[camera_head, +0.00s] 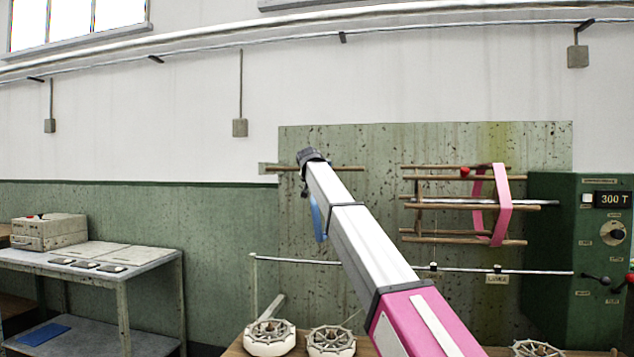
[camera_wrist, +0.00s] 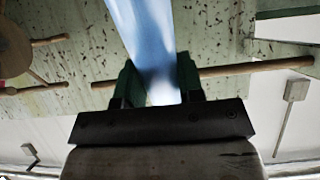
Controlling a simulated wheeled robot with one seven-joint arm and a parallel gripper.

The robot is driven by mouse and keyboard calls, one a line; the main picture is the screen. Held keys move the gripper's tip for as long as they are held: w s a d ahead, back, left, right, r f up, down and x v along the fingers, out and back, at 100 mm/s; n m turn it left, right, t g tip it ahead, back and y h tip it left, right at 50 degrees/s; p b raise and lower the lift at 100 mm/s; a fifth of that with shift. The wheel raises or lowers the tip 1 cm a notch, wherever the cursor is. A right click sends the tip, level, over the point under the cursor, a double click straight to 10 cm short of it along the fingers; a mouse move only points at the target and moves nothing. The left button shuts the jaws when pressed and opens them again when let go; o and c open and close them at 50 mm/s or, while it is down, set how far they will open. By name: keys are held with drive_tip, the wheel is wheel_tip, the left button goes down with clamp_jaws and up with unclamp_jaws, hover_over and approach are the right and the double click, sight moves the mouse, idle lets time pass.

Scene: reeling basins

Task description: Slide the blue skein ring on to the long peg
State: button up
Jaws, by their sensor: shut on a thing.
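The blue skein ring (camera_wrist: 146,30) shows in the wrist view as a wide, pale blue band between the two green fingers of my gripper (camera_wrist: 160,82), which is shut on it. In the head view, part of the blue ring (camera_head: 318,220) hangs below my arm; the rest is hidden behind the arm. The long peg is a wooden rod (camera_head: 345,168) running level along the wall panel, with a block at its left end. In the wrist view the peg (camera_wrist: 255,67) passes behind my gripper and shows on both sides. I cannot tell whether the ring is around it.
A wooden reel (camera_head: 465,240) with a pink band (camera_head: 503,215) stands to the right, beside a green control box (camera_head: 580,260). A metal rail (camera_head: 520,271) runs below. White spoked basins (camera_head: 270,338) sit at the front. A side table (camera_head: 90,258) is at left.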

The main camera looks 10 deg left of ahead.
drive_tip(key=shift+f, duration=0.6)
idle(0.3)
drive_tip(key=o, duration=1.3)
drive_tip(key=shift+o, duration=0.2)
drive_tip(key=v, duration=1.1)
